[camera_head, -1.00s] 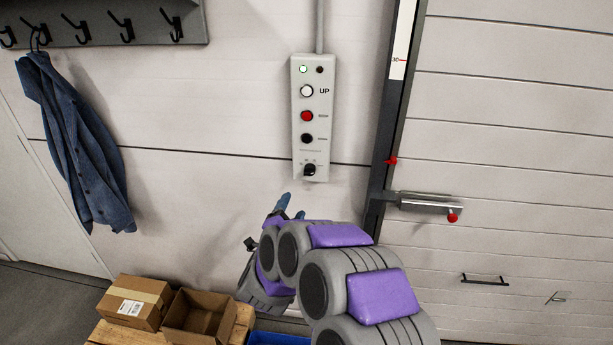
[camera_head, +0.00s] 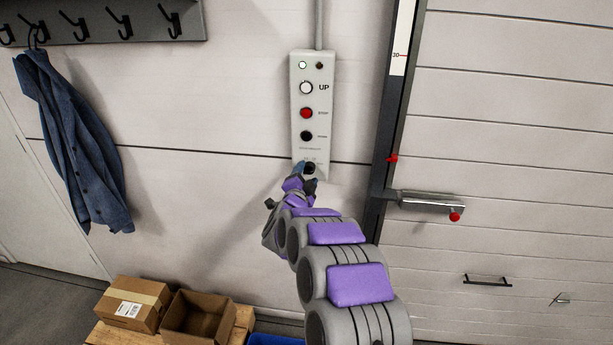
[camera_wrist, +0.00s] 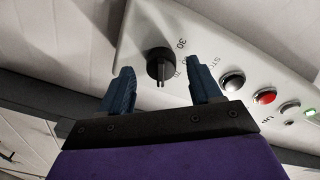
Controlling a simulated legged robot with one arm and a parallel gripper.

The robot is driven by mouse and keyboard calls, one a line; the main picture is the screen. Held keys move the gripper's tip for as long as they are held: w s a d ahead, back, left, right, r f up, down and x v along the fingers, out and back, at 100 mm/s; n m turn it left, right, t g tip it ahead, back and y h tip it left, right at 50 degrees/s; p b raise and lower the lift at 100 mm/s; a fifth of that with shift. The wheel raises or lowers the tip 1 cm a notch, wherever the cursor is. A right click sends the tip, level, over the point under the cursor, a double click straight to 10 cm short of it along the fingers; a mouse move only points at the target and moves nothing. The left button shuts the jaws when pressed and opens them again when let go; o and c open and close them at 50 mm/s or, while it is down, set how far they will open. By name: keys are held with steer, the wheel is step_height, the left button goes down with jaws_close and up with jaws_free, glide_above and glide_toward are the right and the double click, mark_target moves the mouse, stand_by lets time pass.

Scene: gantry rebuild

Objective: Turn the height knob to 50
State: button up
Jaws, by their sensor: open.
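The height knob (camera_wrist: 160,65) is a round black dial with a raised grip bar, low on a light grey control box (camera_head: 298,149). In the wrist view "30" and a partly hidden second number are printed beside it. My gripper (camera_wrist: 162,88) is open, its two blue fingers on either side of the knob with gaps showing, not closed on it. In the head view my gripper (camera_head: 305,168) is at the box's lower end and partly covers the knob (camera_head: 310,169).
A dark post (camera_head: 382,175) with a bracket (camera_head: 430,202) stands to the right. Boxes (camera_head: 137,304) sit lower left.

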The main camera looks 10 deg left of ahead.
steer(key=shift+w+d, duration=0.15)
steer(key=shift+w, duration=0.4)
steer(key=c, duration=1)
